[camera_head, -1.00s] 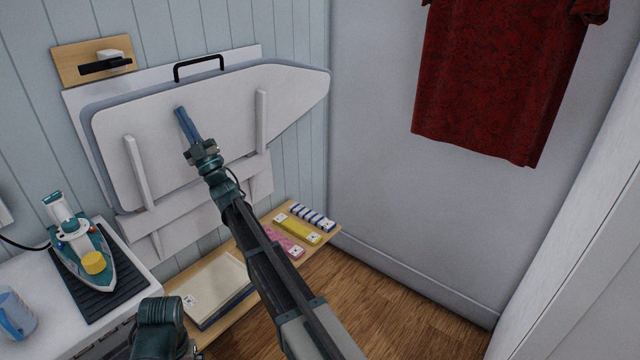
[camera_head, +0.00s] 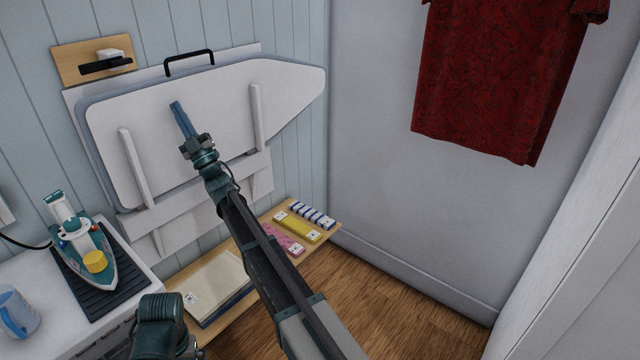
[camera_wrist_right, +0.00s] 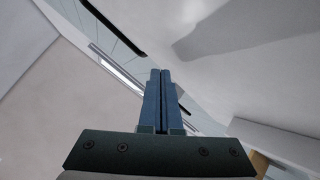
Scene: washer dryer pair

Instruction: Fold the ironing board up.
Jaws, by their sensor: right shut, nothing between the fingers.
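The ironing board (camera_head: 220,100) stands folded up nearly upright along the wall panel, its white underside facing me, with two pale legs (camera_head: 136,165) on it. A black handle (camera_head: 189,62) sits at its upper edge. My right gripper (camera_head: 176,106) is shut and empty, with its fingertips at the middle of the underside; I cannot tell whether they touch. Its shut fingers also show in the right wrist view (camera_wrist_right: 160,75). A wooden plate with a black latch bar (camera_head: 105,67) is on the wall, up and left of the board. My left gripper is not in view.
An iron (camera_head: 88,250) stands on a dark mat on the white counter at left, near a blue cup (camera_head: 17,312). A low wooden shelf (camera_head: 262,258) below holds folded cloths and small packs. A red shirt (camera_head: 490,75) hangs at right. The floor at right is clear.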

